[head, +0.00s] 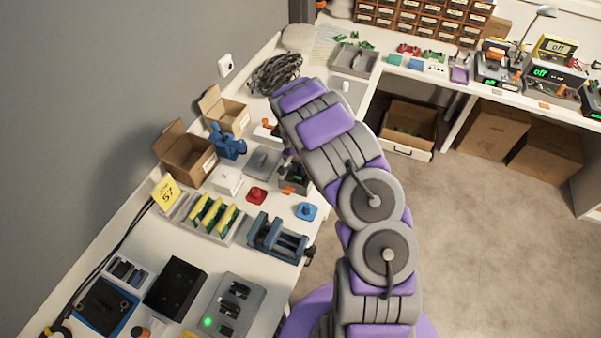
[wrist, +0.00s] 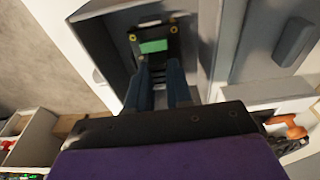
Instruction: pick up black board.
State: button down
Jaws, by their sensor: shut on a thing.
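The black board (wrist: 163,36) shows in the wrist view as a dark plate with a green rectangle and yellow round spots near its corners. It is at or inside a grey open-topped container (wrist: 97,45); I cannot tell whether it is clear of the bottom. My gripper (wrist: 157,69) is shut on the near end of the board, with a finger on each side. In the head view the gripper end is mostly hidden behind my arm, above a small dark box (head: 295,187) with something green in it.
Open cartons (head: 187,157) and a blue tool (head: 226,142) are at the left. The floor (head: 480,230) at the right is clear.

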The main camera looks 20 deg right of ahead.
notch_tip(320, 180, up, 10)
jog(key=p, duration=0.2)
dwell(0.4)
